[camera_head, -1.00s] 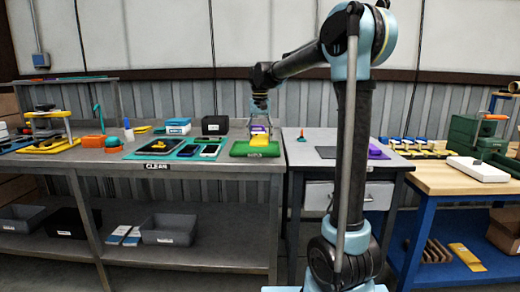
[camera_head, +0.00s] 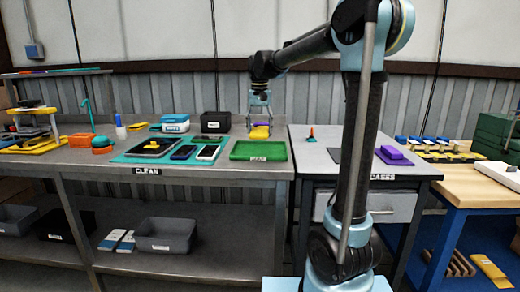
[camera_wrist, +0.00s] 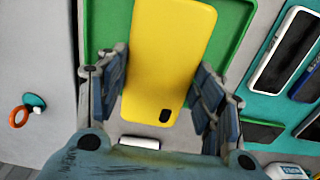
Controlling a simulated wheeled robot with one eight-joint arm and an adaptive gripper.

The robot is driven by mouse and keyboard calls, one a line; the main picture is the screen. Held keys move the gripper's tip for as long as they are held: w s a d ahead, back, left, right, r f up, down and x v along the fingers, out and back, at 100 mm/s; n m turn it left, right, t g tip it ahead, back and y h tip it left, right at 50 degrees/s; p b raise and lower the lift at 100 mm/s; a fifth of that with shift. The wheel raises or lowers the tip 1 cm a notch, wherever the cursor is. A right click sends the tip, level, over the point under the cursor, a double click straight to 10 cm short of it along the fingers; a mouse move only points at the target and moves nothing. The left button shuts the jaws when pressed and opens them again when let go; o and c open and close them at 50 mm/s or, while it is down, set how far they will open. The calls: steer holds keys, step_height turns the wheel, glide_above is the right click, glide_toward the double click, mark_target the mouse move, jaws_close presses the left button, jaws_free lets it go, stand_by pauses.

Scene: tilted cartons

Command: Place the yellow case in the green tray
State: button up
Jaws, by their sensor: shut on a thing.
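The yellow case (camera_wrist: 172,55) is held between the two fingers of my gripper (camera_wrist: 163,72), its broad face toward the wrist camera. In the head view, the case (camera_head: 260,132) is at the far edge of the green tray (camera_head: 240,152), with my gripper (camera_head: 259,119) above it. The green tray (camera_wrist: 103,38) lies beneath the case in the wrist view. One end of the case, with a dark camera cutout, reaches past the tray's rim. The gap between case and tray is hard to judge. The tray's visible floor is empty.
A teal mat (camera_head: 137,156) with several phones lies left of the tray. A black bin (camera_head: 215,121) and a blue-white box (camera_head: 175,123) stand behind. The right table holds a purple case stack (camera_head: 393,152) and an orange-teal item (camera_head: 311,136).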

mark_target(260, 152)
steer(key=shift+f, duration=3.85)
steer(key=o, duration=1.1)
step_height(260, 152, up, 12)
steer(key=shift+r, duration=0.1)
steer(key=shift+s+d, duration=0.1)
steer(key=shift+s, duration=0.05)
